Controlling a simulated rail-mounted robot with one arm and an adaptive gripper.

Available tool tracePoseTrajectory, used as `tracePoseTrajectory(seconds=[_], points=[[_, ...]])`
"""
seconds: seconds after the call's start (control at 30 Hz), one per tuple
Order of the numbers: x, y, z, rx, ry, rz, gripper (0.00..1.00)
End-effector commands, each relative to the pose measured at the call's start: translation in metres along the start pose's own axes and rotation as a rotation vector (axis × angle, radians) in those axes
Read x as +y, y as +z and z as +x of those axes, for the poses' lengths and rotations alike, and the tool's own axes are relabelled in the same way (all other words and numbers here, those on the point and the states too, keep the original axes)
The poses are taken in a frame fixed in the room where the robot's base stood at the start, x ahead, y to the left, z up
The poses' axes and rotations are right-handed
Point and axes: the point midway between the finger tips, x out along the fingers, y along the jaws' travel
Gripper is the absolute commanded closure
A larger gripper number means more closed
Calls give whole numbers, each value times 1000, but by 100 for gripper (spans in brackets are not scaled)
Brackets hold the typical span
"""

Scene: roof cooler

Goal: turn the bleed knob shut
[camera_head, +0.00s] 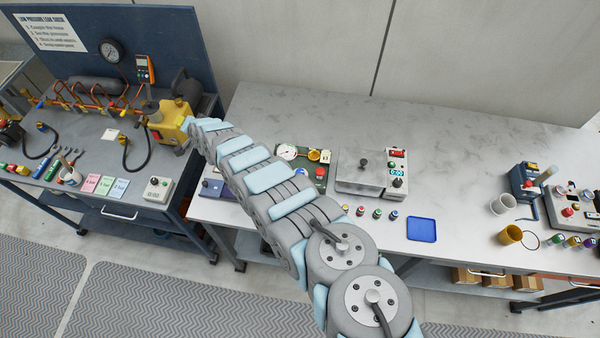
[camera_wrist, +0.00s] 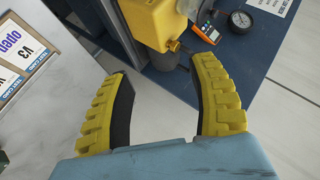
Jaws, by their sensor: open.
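My gripper (camera_wrist: 163,72) is open, with two curved yellow-and-black fingers and nothing between them. In the wrist view a yellow pump-like body (camera_wrist: 150,22) lies beyond the fingertips, with a small dark fitting (camera_wrist: 173,46) on its lower edge. I cannot tell whether that fitting is the bleed knob. In the head view my arm reaches to the yellow body (camera_head: 173,123) at the right end of the left bench; the gripper is hard to make out there. A green board (camera_head: 320,172) on the right bench carries a gauge and yellow and red knobs, partly hidden by my arm.
The left bench holds copper pipework (camera_head: 95,92), an orange meter (camera_head: 145,69), a dark gauge (camera_head: 111,51) and coloured cards (camera_head: 105,185). A metal-lidded box (camera_head: 362,170) and a blue tray (camera_head: 422,229) are on the right bench, whose back is clear. Labelled panels (camera_wrist: 30,60) show left in the wrist view.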

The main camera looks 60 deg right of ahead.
Motion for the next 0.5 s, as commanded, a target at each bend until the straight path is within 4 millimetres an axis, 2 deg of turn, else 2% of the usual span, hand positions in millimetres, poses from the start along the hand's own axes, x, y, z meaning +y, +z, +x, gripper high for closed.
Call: tracePoseTrajectory(seconds=[0.03,0.17,0.27,0.37,0.5], points=[[13,-14,-6,-21,44,15,40],[49,-33,-26,-90,165,63,40],[80,-50,-48,-134,266,105,40],[113,-65,-76,-174,374,150,40],[163,-84,-125,-221,535,225,40]])
